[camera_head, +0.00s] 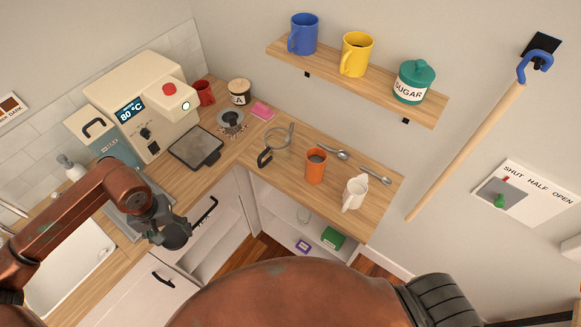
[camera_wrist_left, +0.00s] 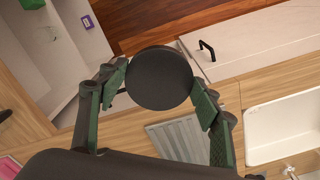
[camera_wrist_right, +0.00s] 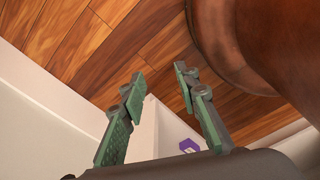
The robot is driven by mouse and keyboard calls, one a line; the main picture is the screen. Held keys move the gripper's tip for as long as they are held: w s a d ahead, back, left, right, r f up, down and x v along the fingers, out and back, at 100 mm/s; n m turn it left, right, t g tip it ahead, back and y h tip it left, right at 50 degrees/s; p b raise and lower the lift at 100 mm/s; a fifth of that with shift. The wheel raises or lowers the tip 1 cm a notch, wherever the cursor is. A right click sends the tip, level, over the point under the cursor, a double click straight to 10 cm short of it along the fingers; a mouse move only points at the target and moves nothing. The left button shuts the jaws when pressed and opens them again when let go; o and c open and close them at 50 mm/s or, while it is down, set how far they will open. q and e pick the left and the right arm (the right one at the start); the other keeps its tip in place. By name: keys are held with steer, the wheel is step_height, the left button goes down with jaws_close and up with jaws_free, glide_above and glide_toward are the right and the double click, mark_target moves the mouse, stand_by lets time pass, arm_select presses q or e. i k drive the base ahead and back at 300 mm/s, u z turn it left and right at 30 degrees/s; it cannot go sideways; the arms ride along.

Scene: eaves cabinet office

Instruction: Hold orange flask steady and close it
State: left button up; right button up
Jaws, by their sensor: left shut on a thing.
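An orange vessel (camera_head: 316,167), upright with a dark open top, stands on the wooden counter right of centre; I cannot tell if it is a flask or a mug. My left gripper (camera_head: 166,222) is shut on a dark grey round piece (camera_head: 177,237), held over the front of the left counter, well away from the orange vessel. In the left wrist view the round piece (camera_wrist_left: 160,77) sits between the fingers (camera_wrist_left: 159,94), its flat face showing. In the right wrist view my right gripper (camera_wrist_right: 160,75) is open and empty, low over the floor. The head view does not show it.
A white pitcher (camera_head: 354,193), two spoons and a clear-ringed black-handled item (camera_head: 278,144) are near the orange vessel. A cream machine (camera_head: 140,105) and sink (camera_head: 70,275) are left. A shelf (camera_head: 350,85) with mugs and sugar jar hangs above.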

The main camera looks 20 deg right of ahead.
mark_target(316, 157)
steer(key=z, duration=3.2)
steer(key=k, duration=1.55)
steer(key=u, duration=1.3)
steer(key=i, duration=0.65)
steer(key=u, duration=0.05)
